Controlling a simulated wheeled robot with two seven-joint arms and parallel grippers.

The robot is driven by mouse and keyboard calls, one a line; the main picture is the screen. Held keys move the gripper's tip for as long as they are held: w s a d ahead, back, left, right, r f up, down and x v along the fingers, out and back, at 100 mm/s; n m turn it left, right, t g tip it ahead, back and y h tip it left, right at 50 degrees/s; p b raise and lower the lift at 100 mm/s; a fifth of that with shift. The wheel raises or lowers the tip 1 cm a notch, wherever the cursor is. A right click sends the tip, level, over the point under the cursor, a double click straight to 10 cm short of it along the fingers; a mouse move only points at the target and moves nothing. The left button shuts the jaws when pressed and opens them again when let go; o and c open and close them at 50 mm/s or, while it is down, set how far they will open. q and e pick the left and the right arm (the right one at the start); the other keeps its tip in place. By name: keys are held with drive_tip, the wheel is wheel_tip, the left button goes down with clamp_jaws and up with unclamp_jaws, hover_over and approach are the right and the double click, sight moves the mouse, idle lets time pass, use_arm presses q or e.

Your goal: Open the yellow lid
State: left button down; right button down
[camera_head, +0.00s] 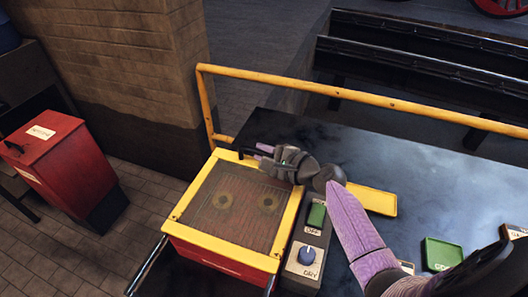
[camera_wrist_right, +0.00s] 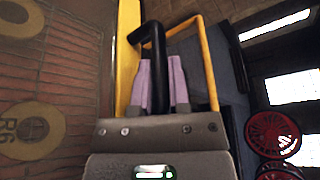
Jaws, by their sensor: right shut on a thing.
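The yellow lid (camera_head: 287,226) is a yellow frame around a see-through mesh panel, with two round tan discs under it. It lies flat on a red box (camera_head: 215,262) and looks closed. Its edge also shows in the right wrist view (camera_wrist_right: 127,60). A black handle (camera_wrist_right: 155,42) stands at the lid's far right edge. My right gripper (camera_head: 262,151) reaches over that edge from the right, its fingers shut on the handle. The purple fingers (camera_wrist_right: 161,80) sit on both sides of the handle's bar. My left gripper is not in view.
A yellow rail (camera_head: 350,88) runs along the back of the dark table (camera_head: 390,165). A yellow tray (camera_head: 375,201) and green tray (camera_head: 441,253) lie right. A red cabinet (camera_head: 70,170) stands left.

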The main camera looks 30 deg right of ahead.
sight(236, 223)
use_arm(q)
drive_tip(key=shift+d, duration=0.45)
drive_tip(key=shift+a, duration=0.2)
